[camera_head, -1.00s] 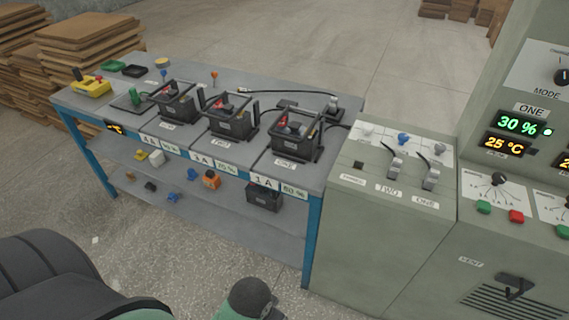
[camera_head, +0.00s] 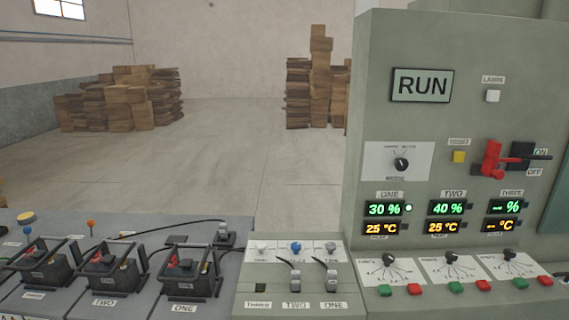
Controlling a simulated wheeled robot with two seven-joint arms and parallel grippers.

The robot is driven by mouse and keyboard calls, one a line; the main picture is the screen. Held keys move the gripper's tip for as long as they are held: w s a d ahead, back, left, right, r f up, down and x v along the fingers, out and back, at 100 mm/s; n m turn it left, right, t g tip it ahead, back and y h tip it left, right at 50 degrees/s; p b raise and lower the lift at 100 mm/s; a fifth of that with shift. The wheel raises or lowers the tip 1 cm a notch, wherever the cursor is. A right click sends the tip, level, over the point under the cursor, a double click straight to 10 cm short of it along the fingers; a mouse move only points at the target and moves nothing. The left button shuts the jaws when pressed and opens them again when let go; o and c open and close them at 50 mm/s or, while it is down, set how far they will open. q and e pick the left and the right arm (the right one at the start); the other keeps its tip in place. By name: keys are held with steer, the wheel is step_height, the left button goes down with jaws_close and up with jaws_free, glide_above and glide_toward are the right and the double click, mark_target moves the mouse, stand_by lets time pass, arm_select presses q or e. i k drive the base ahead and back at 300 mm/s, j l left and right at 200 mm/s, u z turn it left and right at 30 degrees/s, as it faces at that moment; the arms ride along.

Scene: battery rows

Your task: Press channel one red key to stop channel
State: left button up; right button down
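The channel one red key (camera_head: 414,289) is on the grey control cabinet (camera_head: 352,215), below the ONE displays. A green key (camera_head: 385,290) sits to its left, under a black dial (camera_head: 388,262). The ONE displays read 30 % (camera_head: 384,209) and 25 °C (camera_head: 384,229), with a lit green lamp (camera_head: 409,208) beside them. The sign (camera_head: 422,85) above reads RUN. Neither gripper is in view.
Channels two and three have their own red keys (camera_head: 483,285) (camera_head: 545,280) to the right. A red lever switch (camera_head: 492,160) projects above. A lower console (camera_head: 290,245) with plugged connectors and a bench with batteries (camera_head: 190,277) stand to the left.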

mark_target(414, 289)
steer(key=i+j+z, duration=0.15)
steer(key=j+z, duration=0.2)
steer(key=j, duration=0.8)
steer(key=j+z, duration=0.4)
steer(key=j, duration=0.7)
